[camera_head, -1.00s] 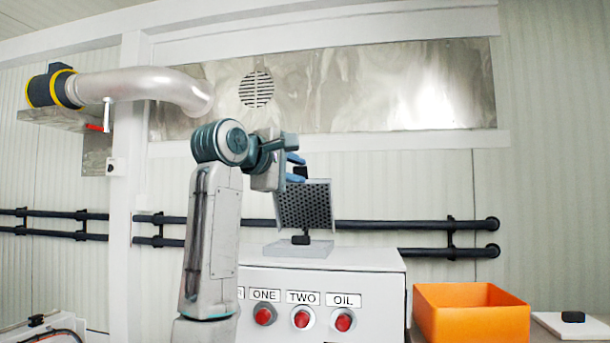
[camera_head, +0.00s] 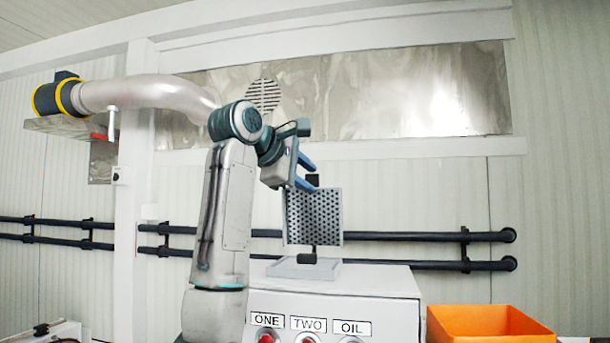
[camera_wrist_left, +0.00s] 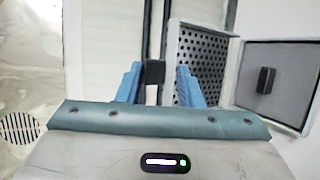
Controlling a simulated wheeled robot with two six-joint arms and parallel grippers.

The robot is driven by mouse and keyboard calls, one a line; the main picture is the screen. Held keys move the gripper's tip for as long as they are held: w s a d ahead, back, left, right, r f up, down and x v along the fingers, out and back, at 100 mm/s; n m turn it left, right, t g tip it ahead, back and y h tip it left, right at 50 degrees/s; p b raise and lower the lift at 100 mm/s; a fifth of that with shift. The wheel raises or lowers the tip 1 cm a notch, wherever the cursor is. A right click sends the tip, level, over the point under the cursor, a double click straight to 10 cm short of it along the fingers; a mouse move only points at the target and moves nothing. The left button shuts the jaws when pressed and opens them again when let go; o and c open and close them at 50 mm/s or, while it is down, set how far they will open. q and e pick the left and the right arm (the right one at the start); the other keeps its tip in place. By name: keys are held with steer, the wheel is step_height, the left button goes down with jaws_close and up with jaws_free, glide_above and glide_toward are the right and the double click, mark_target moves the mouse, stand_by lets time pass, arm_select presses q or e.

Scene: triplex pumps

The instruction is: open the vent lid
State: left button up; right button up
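The vent lid is a grey perforated panel (camera_head: 314,216) standing roughly upright above a flat grey base (camera_head: 290,270) on the white cabinet. A black knob (camera_head: 313,180) shows at the panel's top edge. My left gripper (camera_head: 312,178) is at that knob, its blue fingers pointing down to the right. In the left wrist view the fingers (camera_wrist_left: 158,75) are apart, with the knob (camera_wrist_left: 154,72) between their tips and gaps on both sides. The perforated panel (camera_wrist_left: 203,62) shows right of it, beside the grey base with a black block (camera_wrist_left: 265,80). My right gripper is not in view.
The white cabinet (camera_head: 390,290) carries labels ONE, TWO and OIL above red buttons. An orange bin (camera_head: 485,325) stands to its right. Black pipes (camera_head: 425,237) run along the wall behind. A silver duct (camera_head: 145,92) is at upper left.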

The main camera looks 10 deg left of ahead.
arm_select(q)
steer(key=shift+s, duration=0.1)
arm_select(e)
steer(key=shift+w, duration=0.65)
